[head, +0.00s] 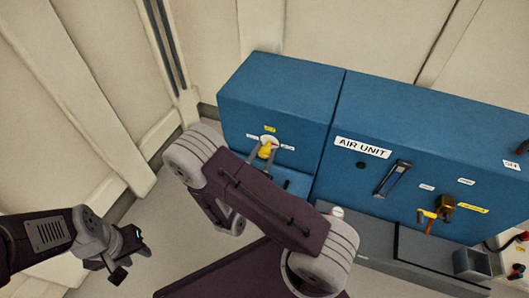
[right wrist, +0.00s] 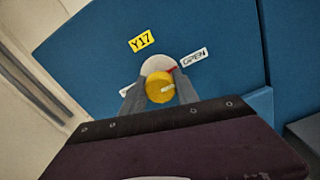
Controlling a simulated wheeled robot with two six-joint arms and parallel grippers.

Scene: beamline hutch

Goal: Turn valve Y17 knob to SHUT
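The yellow Y17 knob (head: 265,150) sits on a pale round dial on the blue cabinet's left section. A red mark shows on the dial beside that label. Another white label (right wrist: 125,93) at left is mostly hidden by a finger. My right gripper (right wrist: 160,84) has one finger on each side of the knob, apparently touching it. My left gripper (head: 132,261) is open and empty, low at left, away from the cabinet.
Cream wall panels (head: 95,90) are at left. Bare floor lies between wall and cabinet.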

